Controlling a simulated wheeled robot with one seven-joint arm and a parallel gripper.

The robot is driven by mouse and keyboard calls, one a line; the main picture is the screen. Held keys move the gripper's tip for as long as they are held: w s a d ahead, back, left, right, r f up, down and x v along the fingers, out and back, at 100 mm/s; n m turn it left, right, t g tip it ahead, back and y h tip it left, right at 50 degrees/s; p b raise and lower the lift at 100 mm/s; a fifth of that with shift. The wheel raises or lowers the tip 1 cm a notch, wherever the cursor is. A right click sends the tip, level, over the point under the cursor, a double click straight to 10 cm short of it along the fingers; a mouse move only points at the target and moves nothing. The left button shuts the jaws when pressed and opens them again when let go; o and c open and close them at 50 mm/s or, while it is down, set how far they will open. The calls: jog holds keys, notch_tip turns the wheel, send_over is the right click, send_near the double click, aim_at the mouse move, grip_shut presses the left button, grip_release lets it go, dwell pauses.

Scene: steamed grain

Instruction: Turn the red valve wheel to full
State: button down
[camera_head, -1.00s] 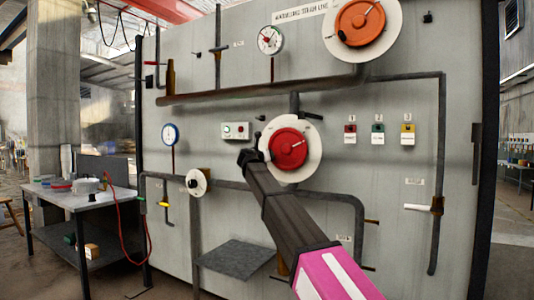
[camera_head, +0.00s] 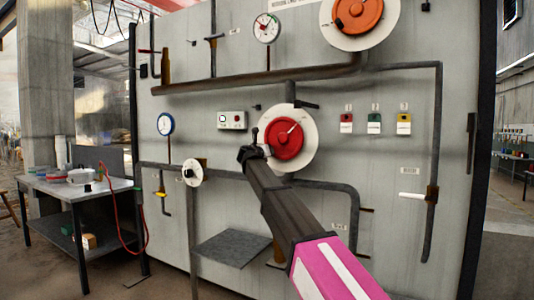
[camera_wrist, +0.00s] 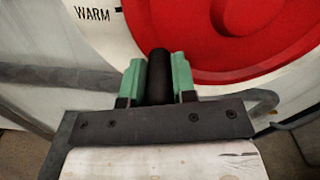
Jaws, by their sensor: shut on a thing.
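The red valve wheel (camera_head: 287,139) sits on a white round dial plate (camera_head: 312,143) on the grey panel. A pale pointer line on it slants to the upper right. In the wrist view the red wheel (camera_wrist: 225,30) fills the upper right, and the white dial plate (camera_wrist: 90,45) carries the word "WARM". My gripper (camera_wrist: 158,80) has green pads shut on a black upright handle (camera_wrist: 159,70) at the wheel's edge. In the head view my gripper (camera_head: 262,150) is at the wheel's lower left, and its fingers are hard to make out.
An orange wheel (camera_head: 357,14) is above. Pipes (camera_head: 265,78) cross the panel, with a small white dial (camera_head: 192,172) at left and coloured switches (camera_head: 375,123) at right. A grey shelf (camera_head: 235,248) juts out below. A table (camera_head: 75,192) stands at far left.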

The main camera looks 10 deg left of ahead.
jog(key=shift+d, duration=0.1)
jog(key=c, duration=0.9)
grip_release()
jog(key=shift+s, duration=0.15)
jog(key=v, duration=1)
jog(key=shift+s, duration=0.3)
